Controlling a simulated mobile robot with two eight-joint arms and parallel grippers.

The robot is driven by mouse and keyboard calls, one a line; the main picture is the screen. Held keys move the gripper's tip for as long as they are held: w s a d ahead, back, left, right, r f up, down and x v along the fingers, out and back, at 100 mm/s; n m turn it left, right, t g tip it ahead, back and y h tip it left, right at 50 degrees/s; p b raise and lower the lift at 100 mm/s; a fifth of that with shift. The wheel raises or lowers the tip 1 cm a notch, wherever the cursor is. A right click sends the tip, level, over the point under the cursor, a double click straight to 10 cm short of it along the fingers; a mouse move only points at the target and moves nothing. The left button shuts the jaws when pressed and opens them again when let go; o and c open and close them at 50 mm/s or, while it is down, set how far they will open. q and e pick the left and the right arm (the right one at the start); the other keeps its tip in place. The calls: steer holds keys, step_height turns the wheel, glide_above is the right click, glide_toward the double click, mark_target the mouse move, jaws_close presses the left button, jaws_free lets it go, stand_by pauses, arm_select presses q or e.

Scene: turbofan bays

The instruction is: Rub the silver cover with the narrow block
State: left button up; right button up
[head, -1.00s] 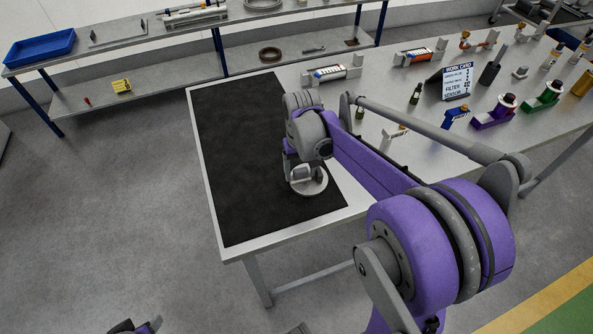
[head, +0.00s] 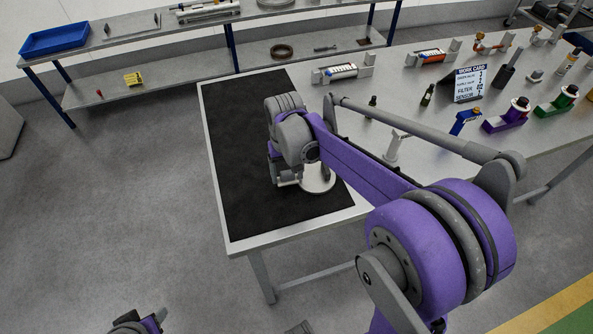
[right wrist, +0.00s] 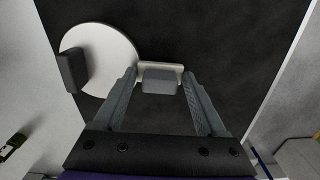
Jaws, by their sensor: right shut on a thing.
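The silver cover (head: 318,179) is a pale round disc on the black mat (head: 225,165), partly hidden by my right arm in the head view. In the right wrist view the cover (right wrist: 108,52) lies at the left, with a dark grey upright piece on it. My right gripper (right wrist: 158,76) is shut on the narrow block (right wrist: 160,79), a grey piece with a pale strip along its far side. The block is just right of the cover's edge; whether they touch is unclear. In the head view my right gripper (head: 287,180) is left of the cover. My left arm barely shows at the bottom left.
The table's right side holds a work card (head: 469,84), a small dark bottle (head: 427,95), and purple (head: 505,120) and green fixtures. A shelf with a blue tray (head: 54,37) stands behind. The mat's left part is bare.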

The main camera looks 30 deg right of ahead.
steer(key=shift+w+a, duration=0.1)
steer(key=shift+a, duration=0.1)
arm_select(q)
steer(key=shift+w+r+p, duration=0.3)
steer(key=shift+r+p, duration=0.25)
steer(key=shift+r, duration=0.15)
steer(key=shift+w+r+p, duration=0.25)
steer(key=shift+r+p, duration=0.3)
steer(key=shift+r, duration=0.2)
steer(key=shift+w+r+p, duration=0.3)
steer(key=shift+r+p, duration=0.25)
steer(key=shift+r, duration=0.15)
arm_select(e)
steer(key=shift+d+r, duration=0.15)
steer(key=shift+r, duration=2.85)
steer(key=shift+r, duration=0.25)
steer(key=shift+w+r+p, duration=0.1)
steer(key=shift+r+p, duration=0.7)
steer(key=shift+r, duration=0.55)
arm_select(q)
steer(key=shift+w+r, duration=0.25)
steer(key=shift+r, duration=0.3)
steer(key=shift+w+r, duration=0.25)
steer(key=shift+r, duration=0.3)
arm_select(e)
steer(key=shift+f, duration=0.1)
arm_select(q)
steer(key=shift+s, duration=0.15)
